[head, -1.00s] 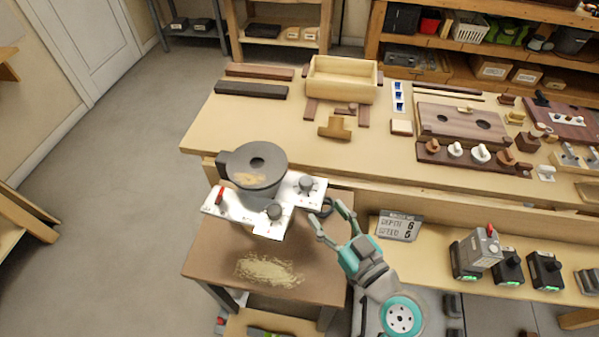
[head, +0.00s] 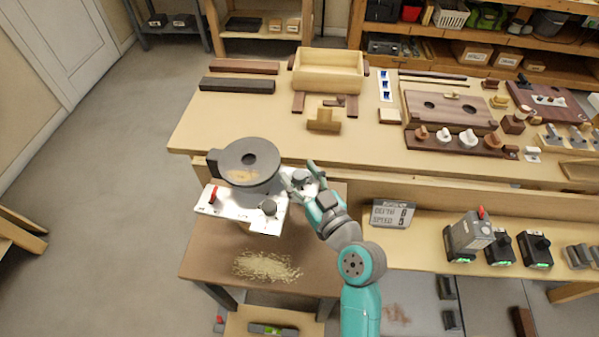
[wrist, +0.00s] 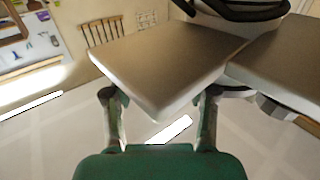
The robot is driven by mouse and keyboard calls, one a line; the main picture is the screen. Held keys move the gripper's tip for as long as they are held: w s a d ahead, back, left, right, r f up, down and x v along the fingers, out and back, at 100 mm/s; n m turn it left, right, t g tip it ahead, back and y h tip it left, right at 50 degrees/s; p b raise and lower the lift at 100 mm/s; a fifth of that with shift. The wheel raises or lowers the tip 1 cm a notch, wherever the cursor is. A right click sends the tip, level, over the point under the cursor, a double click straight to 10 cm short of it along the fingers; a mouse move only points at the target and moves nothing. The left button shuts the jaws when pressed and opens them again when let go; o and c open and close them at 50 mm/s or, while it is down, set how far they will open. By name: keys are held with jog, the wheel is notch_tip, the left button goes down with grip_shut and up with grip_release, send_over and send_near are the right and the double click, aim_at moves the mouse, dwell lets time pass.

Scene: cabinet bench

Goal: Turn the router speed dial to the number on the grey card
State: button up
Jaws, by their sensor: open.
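The router (head: 247,163) is a dark grey round body on a white plate (head: 237,218), with a red switch (head: 212,195) at the left. One dark dial (head: 268,207) sits at the plate's front; another (head: 301,177) sits at its right. I cannot read their labels or settings. The grey card (head: 392,214) has DEPTH and SPEED lines; a moment ago they read 6 and 5. My gripper (head: 299,172) is open, its fingers on either side of the right dial; contact is unclear. In the wrist view the open fingers (wrist: 158,94) have a grey slab corner between them.
The router stands on a small brown table with sawdust (head: 266,266) in front. Behind is a long bench (head: 235,120) with an open wooden box (head: 328,71) and wooden parts. Several battery-like tools, including a grey one (head: 468,237), stand on the lower shelf at right.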

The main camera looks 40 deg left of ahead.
jog(key=shift+w+a, duration=0.15)
jog(key=shift+a, duration=0.15)
grip_shut()
jog(key=shift+w+n+g+y, duration=0.1)
jog(key=shift+n+g+y, duration=0.5)
jog(key=shift+n+g, duration=1.7)
jog(key=shift+g, duration=1.3)
grip_release()
